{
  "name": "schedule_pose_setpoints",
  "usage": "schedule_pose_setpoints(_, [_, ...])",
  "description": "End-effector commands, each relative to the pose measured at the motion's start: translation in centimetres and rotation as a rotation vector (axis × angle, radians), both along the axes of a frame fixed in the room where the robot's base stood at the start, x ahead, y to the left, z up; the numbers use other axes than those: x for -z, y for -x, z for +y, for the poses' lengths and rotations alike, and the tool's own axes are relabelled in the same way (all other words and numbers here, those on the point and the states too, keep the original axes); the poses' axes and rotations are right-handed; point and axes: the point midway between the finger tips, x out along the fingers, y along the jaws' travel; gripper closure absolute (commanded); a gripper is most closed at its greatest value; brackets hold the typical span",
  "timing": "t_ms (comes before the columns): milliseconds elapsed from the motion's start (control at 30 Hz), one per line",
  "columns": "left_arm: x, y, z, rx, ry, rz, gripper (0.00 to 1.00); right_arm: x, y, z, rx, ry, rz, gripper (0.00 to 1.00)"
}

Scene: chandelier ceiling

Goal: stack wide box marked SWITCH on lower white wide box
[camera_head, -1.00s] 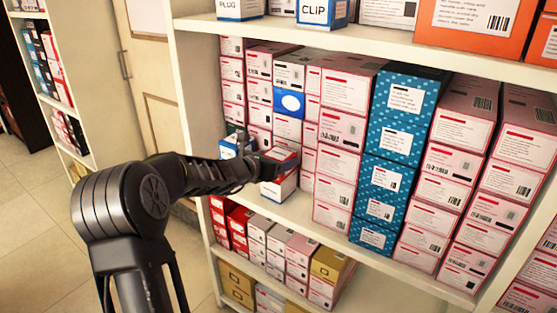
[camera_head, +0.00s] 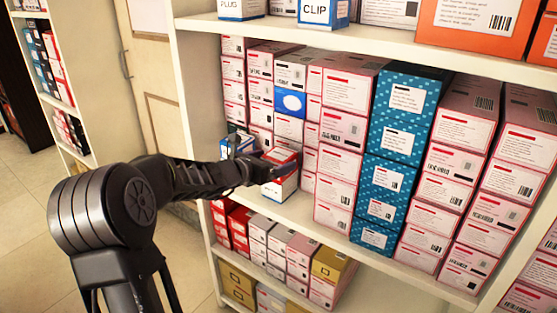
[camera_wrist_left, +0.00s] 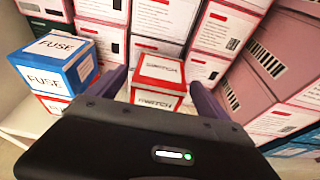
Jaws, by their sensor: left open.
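The red and white box marked SWITCH (camera_wrist_left: 160,68) is in the middle of the left wrist view, in front of the box rows. A second SWITCH label shows just below it; I cannot tell whether that is its front face or another box. In the head view a red and white stack (camera_head: 281,186) stands at the shelf's front left, partly behind my gripper. My left gripper (camera_head: 264,171) is open at this stack. In the wrist view its purple fingers stand apart on either side of the SWITCH box. The lower box's outline is hard to tell. My right gripper is not in view.
A blue FUSE box (camera_wrist_left: 60,62) stands to the left on a red and white box. Pink boxes and a tall blue dotted stack (camera_head: 392,150) fill the shelf to the right. The shelf board (camera_head: 300,212) is bare along its front edge.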

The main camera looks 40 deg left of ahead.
Motion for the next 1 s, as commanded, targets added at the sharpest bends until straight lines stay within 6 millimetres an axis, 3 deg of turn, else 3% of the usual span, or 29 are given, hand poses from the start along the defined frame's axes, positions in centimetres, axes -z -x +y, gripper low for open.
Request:
schedule_pose_setpoints(200, [-1.6, 4.6, 0.0, -0.003, -0.003, -0.001, 0.1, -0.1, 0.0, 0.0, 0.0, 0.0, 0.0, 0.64])
schedule_pose_setpoints(400, [-2.3, 7.3, -0.1, -0.002, -0.002, 0.0, 0.1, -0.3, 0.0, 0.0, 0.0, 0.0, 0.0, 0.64])
schedule_pose_setpoints(1000, [-2.4, 8.0, -0.1, -0.001, 0.0, 0.0, 0.1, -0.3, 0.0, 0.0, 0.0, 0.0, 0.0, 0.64])
